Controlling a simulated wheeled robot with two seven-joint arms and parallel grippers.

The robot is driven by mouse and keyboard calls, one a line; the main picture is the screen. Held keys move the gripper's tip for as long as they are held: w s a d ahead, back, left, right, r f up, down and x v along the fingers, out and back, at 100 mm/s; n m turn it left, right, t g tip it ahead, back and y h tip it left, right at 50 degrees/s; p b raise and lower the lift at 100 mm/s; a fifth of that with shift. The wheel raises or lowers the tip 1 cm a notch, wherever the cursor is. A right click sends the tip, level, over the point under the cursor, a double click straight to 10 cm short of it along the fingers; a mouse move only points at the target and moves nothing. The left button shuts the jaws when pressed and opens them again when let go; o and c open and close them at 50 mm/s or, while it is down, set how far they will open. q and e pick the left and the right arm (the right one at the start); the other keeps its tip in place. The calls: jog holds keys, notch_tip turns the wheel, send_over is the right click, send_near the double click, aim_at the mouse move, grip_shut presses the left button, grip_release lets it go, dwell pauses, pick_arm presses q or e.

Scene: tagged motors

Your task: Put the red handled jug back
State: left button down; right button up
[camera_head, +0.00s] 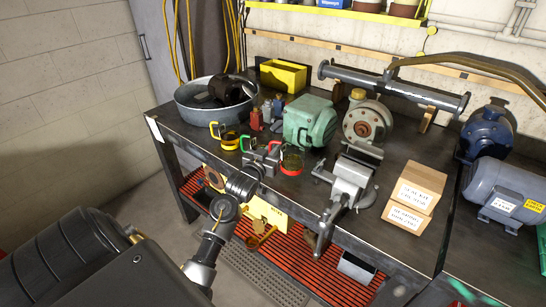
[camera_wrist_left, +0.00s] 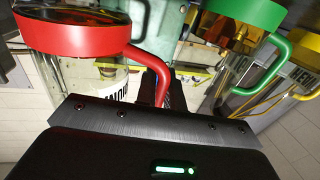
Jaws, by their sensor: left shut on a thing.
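The red handled jug (camera_head: 291,160) is a clear jug with a red rim and red handle, at the front of the bench. It also shows large at the left of the left wrist view (camera_wrist_left: 80,75). My left gripper (camera_head: 266,154) is shut on its handle, and the fingers show dark beside the handle in the wrist view (camera_wrist_left: 168,92). A green handled jug (camera_head: 246,146) and a yellow handled jug (camera_head: 227,138) stand to the left. My right gripper is not in view.
A grey vise (camera_head: 350,181) stands to the right. A metal tub (camera_head: 195,111) is at the left end. The workbench (camera_head: 400,262) has bare room at its front right.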

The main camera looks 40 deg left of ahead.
pick_arm(q)
jog(key=shift+w+a+f, duration=0.15)
jog(key=shift+w+f, duration=0.2)
jog(key=shift+f, duration=0.05)
notch_tip(320, 180, down, 3)
jog(key=shift+r+p, duration=0.1)
jog(key=shift+p, duration=0.45)
jog(key=shift+f, duration=0.2)
jog(key=c, duration=1.8)
grip_release()
jog(key=shift+s, duration=0.15)
jog(key=shift+b+v, duration=1.05)
jog(key=shift+v, duration=4.9)
